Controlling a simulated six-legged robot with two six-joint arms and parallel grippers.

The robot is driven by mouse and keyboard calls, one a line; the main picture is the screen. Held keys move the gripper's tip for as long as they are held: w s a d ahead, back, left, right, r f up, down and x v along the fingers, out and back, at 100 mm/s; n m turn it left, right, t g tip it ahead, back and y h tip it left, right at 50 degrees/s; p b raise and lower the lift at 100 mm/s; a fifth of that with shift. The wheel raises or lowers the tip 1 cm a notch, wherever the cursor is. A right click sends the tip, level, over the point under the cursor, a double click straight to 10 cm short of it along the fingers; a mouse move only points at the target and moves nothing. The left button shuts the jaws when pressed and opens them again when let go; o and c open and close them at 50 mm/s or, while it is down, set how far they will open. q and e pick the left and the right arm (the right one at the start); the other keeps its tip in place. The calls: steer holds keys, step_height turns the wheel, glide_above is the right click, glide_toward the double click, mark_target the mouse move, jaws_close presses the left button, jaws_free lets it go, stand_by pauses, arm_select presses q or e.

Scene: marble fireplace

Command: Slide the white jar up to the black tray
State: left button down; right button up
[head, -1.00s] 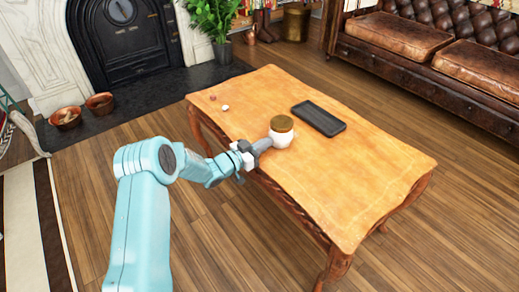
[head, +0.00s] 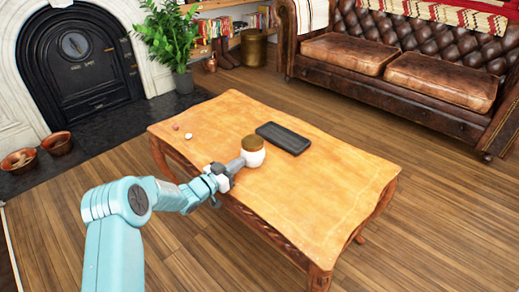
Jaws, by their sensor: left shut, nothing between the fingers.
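The white jar (head: 254,158) with a brown lid (head: 253,144) stands upright on the wooden table. The black tray (head: 284,138) lies flat just beyond it to the right, with a narrow strip of table visible between them. My left gripper (head: 237,164) is shut and empty. Its fingertips are at the jar's near left side, on the side away from the tray. They appear to touch the jar, though a tiny gap cannot be ruled out. My right gripper is out of view.
The wooden table (head: 310,205) is clear to the right and in front of the tray. Two small objects, one white (head: 188,136) and one reddish (head: 176,127), lie near its left end. A leather sofa (head: 400,75) and a potted plant (head: 170,40) stand beyond.

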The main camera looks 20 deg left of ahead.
arm_select(q)
steer(key=shift+b+x, duration=0.6)
steer(key=shift+x, duration=0.6)
steer(key=shift+r, duration=0.15)
steer(key=shift+s+a, duration=0.15)
steer(key=shift+s, duration=0.15)
steer(key=shift+s+a, duration=0.2)
steer(key=shift+s, duration=0.4)
steer(key=shift+v, duration=0.8)
steer(key=p+v, duration=0.2)
steer(key=v, duration=1.2)
